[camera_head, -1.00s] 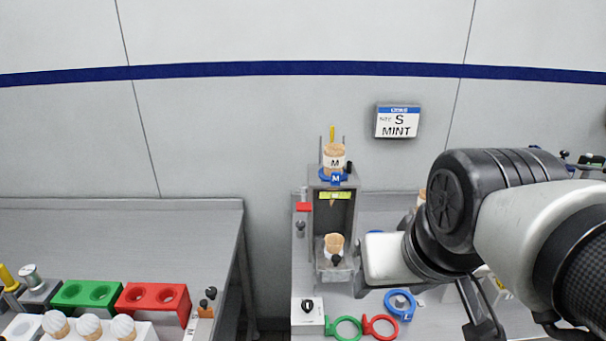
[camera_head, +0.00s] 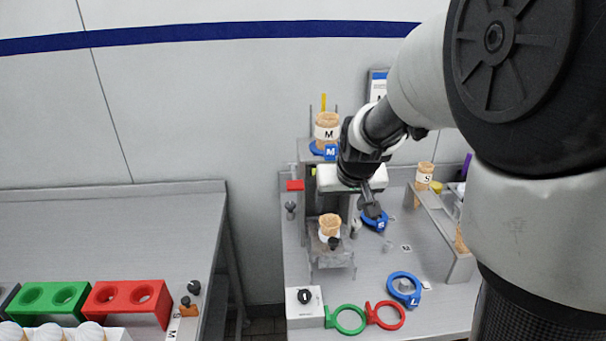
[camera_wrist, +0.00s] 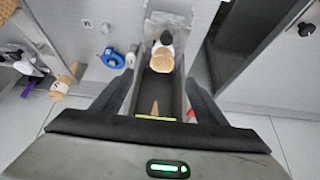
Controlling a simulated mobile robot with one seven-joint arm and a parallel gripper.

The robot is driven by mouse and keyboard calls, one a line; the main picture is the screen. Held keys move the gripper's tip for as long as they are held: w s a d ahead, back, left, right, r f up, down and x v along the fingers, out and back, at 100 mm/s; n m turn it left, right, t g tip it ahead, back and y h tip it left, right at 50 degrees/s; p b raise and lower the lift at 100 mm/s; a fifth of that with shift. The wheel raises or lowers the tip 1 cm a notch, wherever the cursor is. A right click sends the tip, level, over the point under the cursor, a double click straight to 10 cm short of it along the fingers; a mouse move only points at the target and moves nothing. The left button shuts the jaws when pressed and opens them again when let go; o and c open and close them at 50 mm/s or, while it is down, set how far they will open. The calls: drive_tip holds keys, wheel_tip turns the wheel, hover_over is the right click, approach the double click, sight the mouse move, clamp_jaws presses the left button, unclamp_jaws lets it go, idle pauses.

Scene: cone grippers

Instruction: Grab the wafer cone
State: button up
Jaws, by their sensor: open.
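A tan wafer cone (camera_head: 329,225) sits upright in the low holder at the front of the grey dispenser (camera_head: 345,265). The wrist view shows the cone (camera_wrist: 161,61) from above, with a dark knob just beyond it. My gripper (camera_wrist: 158,82) is open and empty, its two black fingers spread to either side of the dispenser in that view. In the head view my gripper hangs above and slightly right of the cone, apart from it. A second stack of cones marked M (camera_head: 327,126) stands in a blue ring on top of the dispenser, partly beside my wrist.
A cone marked S (camera_head: 425,174) stands in a grey rack at the right. Green (camera_head: 350,320) and red (camera_head: 387,316) ring grippers and a blue ring (camera_head: 404,288) lie on the table. A white switch box (camera_head: 304,308) stands at the front left.

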approach(331, 220)
drive_tip(key=s, duration=0.1)
drive_tip(key=shift+a+b+x, duration=0.2)
drive_tip(key=shift+b+x, duration=0.05)
drive_tip(key=shift+x, duration=1.35)
drive_tip(key=shift+a+b+x, duration=0.15)
drive_tip(key=shift+b+x, duration=0.05)
drive_tip(key=shift+x, duration=1.4)
drive_tip(key=shift+s+f, duration=0.1)
drive_tip(key=shift+s, duration=0.1)
drive_tip(key=shift+c, duration=0.5)
drive_tip(key=c, duration=0.7)
